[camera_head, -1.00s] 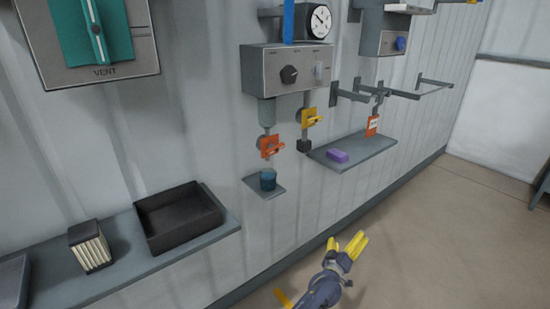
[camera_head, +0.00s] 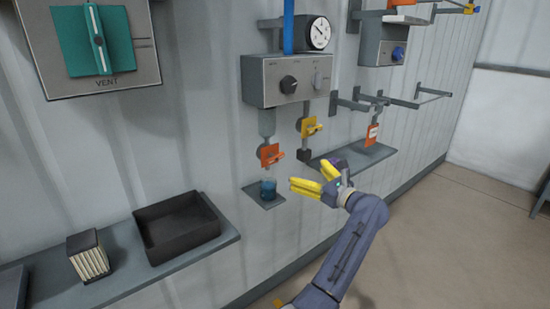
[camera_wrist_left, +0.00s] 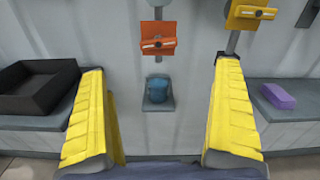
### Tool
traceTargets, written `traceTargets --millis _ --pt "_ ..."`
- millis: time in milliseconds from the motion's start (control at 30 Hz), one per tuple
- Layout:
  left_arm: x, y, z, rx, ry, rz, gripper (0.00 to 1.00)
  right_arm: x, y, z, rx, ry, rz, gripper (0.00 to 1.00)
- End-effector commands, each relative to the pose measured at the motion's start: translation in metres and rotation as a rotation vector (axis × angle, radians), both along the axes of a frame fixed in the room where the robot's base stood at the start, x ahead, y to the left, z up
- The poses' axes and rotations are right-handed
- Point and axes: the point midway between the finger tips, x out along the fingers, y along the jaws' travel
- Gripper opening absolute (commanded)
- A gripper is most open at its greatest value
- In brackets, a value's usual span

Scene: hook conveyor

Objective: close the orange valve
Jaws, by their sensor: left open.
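The orange valve (camera_head: 269,154) is on a vertical pipe on the wall, below a grey control box, with its lever sticking out toward the lower right. In the left wrist view the valve (camera_wrist_left: 157,38) is upper centre, its lever across the front. A blue cup (camera_head: 268,188) stands on a small shelf under it. My left gripper (camera_head: 304,177) is open and empty, to the right of and a little below the valve in the head view. In the left wrist view its yellow fingers (camera_wrist_left: 160,68) frame the cup and valve, touching neither. My right gripper is out of view.
A yellow valve (camera_head: 309,127) is just right of the orange one. A shelf (camera_head: 375,156) at right carries a purple block (camera_wrist_left: 277,96). Hook rails (camera_head: 400,102) project from the wall. A black tray (camera_head: 178,230) sits on the left shelf.

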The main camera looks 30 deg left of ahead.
Motion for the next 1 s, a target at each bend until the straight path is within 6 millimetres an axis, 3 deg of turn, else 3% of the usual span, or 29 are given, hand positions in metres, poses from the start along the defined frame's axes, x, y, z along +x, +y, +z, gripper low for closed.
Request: traceTargets --millis 267,1000 --pt "0.005 0.018 -0.003 -0.029 -0.03 0.013 0.99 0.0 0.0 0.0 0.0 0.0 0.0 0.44" --pt "0.061 0.131 -0.003 -0.028 -0.027 0.013 0.99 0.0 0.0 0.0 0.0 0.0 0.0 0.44"
